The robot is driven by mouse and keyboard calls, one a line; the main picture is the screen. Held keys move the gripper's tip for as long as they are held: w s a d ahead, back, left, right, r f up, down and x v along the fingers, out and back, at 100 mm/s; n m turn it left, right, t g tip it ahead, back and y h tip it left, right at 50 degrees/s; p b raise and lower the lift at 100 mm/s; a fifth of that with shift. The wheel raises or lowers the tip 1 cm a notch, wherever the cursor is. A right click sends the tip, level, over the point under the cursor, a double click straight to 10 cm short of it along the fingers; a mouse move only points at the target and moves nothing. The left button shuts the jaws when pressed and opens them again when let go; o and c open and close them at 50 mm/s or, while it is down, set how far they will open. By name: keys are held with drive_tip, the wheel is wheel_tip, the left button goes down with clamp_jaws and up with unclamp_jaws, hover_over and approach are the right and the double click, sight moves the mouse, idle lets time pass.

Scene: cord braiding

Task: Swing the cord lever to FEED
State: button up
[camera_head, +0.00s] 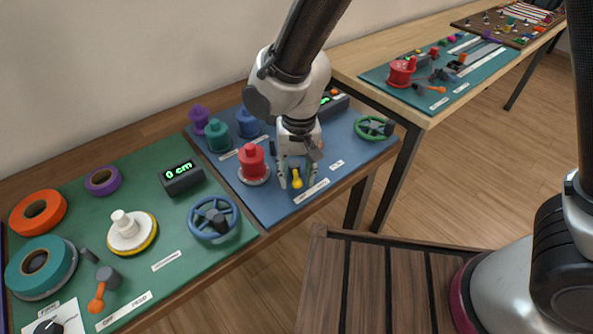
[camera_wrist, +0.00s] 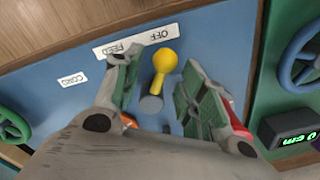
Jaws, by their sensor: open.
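The cord lever (camera_head: 297,183) has a yellow arm and knob on a grey pivot, on the blue panel. In the wrist view the yellow lever (camera_wrist: 161,73) stands between my fingers, its knob leaning to the OFF side of the white FEED/OFF label (camera_wrist: 137,42). My gripper (camera_head: 297,177) points down over the lever, open, with one finger on each side. Gaps show between the knob and both fingers. A small CORD label (camera_wrist: 73,79) lies to the left in the wrist view.
A red spool (camera_head: 252,163) stands close left of my gripper. A green handwheel (camera_head: 374,128) is to the right. A blue handwheel (camera_head: 213,218) and an orange lever (camera_head: 98,298) are on the green panel (camera_head: 150,229). The table's front edge is near the label.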

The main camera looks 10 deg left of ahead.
clamp_jaws()
drive_tip(key=shift+n, duration=0.3)
drive_tip(key=n, duration=0.1)
drive_tip(key=d+n, duration=0.1)
drive_tip(key=shift+w+n, duration=0.25)
drive_tip(key=shift+n, duration=0.05)
drive_tip(key=n, duration=0.3)
drive_tip(key=shift+w+d+n, duration=0.3)
drive_tip(key=shift+w+d, duration=0.05)
drive_tip(key=shift+w, duration=0.05)
drive_tip(key=n, duration=0.2)
drive_tip(key=w+n, duration=0.1)
drive_tip(key=shift+d, duration=0.3)
drive_tip(key=shift+w+d+n, duration=0.1)
drive_tip(key=shift+w+n, duration=0.1)
drive_tip(key=shift+n, duration=0.55)
drive_tip(key=shift+w+n, duration=0.2)
drive_tip(key=shift+n, duration=0.55)
